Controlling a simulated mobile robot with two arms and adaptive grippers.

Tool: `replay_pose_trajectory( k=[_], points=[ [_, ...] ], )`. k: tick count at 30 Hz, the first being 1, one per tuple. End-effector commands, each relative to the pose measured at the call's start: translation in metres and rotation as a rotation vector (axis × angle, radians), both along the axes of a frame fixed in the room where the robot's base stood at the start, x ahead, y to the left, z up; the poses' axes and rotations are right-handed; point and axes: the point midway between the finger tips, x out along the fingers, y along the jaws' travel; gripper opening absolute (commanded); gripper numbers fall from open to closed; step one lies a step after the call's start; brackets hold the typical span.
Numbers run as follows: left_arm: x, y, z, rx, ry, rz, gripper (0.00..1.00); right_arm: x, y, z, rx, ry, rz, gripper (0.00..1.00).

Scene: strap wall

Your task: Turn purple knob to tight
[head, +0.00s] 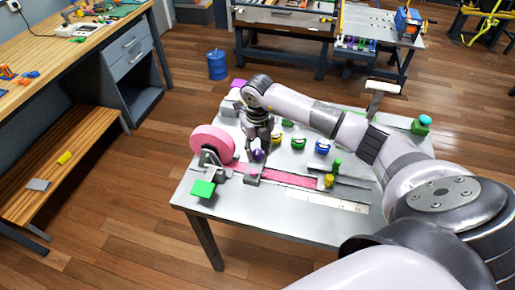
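A purple knob (258,155) shows small near the left middle of the grey metal table (235,203), just above the pink strap. My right gripper (257,146) reaches down from above with its fingertips at the knob. The fingers partly cover the knob, and I cannot tell whether they touch it or grip it. The knob's markings are too small to read. A pink strap (290,180) runs from a pink reel (212,143) at the left, under a small grey block (253,178), to the right. My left gripper is not in view.
Green (298,141) and blue (322,146) knobs and a yellow one stand right of the gripper. A green block (203,188) sits at the table's front left, a yellow post (329,181) by the strap's right end. The table's front strip is mostly clear.

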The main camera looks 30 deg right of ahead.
Motion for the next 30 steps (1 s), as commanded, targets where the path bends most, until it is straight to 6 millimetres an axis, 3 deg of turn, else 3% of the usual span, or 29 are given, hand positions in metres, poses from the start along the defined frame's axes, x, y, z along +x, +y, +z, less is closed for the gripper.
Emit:
replay_pose_trajectory(
  k=[15,30],
  points=[
    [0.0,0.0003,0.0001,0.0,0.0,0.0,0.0,0.0002,-0.0002,0.0006,0.0,0.0,0.0,0.0],
    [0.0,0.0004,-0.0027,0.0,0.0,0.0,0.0,0.0004,-0.0006,0.0002,-0.001,-0.001,-0.12,0.0]
  ],
)
